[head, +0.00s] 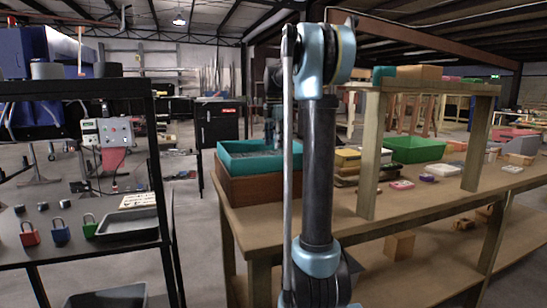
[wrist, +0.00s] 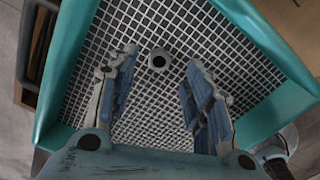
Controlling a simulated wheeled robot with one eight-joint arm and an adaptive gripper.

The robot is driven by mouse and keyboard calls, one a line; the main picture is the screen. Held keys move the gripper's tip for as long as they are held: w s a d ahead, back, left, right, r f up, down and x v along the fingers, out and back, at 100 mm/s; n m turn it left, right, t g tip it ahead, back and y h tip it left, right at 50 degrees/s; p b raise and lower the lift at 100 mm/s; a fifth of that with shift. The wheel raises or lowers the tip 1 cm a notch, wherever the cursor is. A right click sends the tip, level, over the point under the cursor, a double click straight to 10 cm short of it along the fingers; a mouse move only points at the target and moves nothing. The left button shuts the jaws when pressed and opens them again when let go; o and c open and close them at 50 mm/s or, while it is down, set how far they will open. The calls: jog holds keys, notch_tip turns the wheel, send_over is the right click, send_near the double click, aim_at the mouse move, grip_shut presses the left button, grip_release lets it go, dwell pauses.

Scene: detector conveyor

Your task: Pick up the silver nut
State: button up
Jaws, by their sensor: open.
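In the wrist view the silver nut (wrist: 158,61), a small grey ring with a dark hole, lies on the mesh floor of a teal tray (wrist: 58,75). My gripper (wrist: 161,58) is open and empty, pointing down into the tray. Its two fingers stand apart on either side of the nut in the picture. I cannot tell how far the fingertips are above the mesh. In the head view the teal tray (head: 232,147) sits on a brown box. My arm stands in front of its right part, and the nut cannot be made out there.
The brown box (head: 265,187) rests on a wooden bench (head: 420,195) with raised shelf posts. A green bin (head: 415,149) and small items stand further right. A black rack (head: 160,180) at left holds padlocks and a grey tray (head: 127,224). The tray's teal walls surround my gripper's fingers.

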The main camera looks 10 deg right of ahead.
aim_at(274, 152)
jog(key=shift+w+f, duration=0.1)
jog(key=shift+f, duration=1.7)
grip_shut()
jog(key=shift+r, duration=0.1)
notch_tip(274, 152, up, 10)
